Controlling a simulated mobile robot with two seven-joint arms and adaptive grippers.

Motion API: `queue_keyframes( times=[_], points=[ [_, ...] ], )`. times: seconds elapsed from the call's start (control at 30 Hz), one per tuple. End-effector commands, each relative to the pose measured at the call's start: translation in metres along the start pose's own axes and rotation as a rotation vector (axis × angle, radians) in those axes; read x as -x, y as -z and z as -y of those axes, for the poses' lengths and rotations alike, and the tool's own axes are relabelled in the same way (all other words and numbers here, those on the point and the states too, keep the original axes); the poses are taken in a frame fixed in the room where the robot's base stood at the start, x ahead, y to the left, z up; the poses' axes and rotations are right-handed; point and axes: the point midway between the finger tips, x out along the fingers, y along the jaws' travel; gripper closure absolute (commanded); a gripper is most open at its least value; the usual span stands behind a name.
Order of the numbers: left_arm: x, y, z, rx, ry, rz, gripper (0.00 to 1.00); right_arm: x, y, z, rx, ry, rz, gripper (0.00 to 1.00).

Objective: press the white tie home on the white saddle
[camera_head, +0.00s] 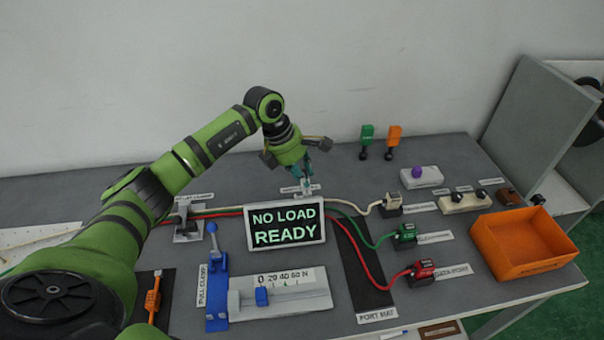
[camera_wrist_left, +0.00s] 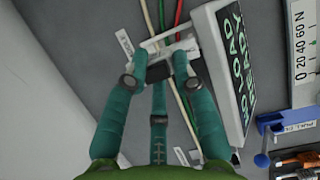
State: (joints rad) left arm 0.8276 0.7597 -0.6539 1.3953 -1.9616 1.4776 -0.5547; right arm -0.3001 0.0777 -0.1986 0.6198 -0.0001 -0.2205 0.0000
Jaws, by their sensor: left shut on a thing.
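My left gripper (camera_head: 306,176) reaches down from above, behind the black sign. The same white piece shows just under the fingertips in the head view (camera_head: 307,190). The white saddle cannot be told apart from the tie at this size, and the fingers partly cover this spot. I cannot tell whether the tie is seated. The cables (camera_wrist_left: 162,15) pass right by the white piece. My right gripper is not in view.
The sign (camera_head: 285,224) reading "NO LOAD READY" stands close in front of the gripper. A blue lever fixture (camera_head: 217,290) and force scale (camera_head: 285,295) are nearer. White, green (camera_head: 405,235) and red (camera_head: 422,271) plugs and an orange bin (camera_head: 520,245) lie to the right.

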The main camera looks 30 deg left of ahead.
Motion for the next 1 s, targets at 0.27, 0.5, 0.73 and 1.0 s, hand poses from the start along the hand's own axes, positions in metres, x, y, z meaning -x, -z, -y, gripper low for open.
queue_keyframes(
  times=[0.27, 0.5, 0.73, 1.0],
  points=[
    [-0.004, 0.001, 0.0, -0.003, 0.001, 0.0, 0.9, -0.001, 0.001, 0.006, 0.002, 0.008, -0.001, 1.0],
    [-0.002, -0.001, 0.001, -0.003, 0.001, -0.018, 0.9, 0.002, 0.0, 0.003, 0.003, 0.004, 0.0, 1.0],
    [-0.012, 0.003, 0.002, 0.003, 0.001, -0.069, 0.9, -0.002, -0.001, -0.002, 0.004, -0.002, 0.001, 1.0],
    [-0.03, 0.009, 0.002, 0.003, 0.0, -0.068, 0.9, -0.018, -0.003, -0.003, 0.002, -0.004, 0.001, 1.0]
  ],
)
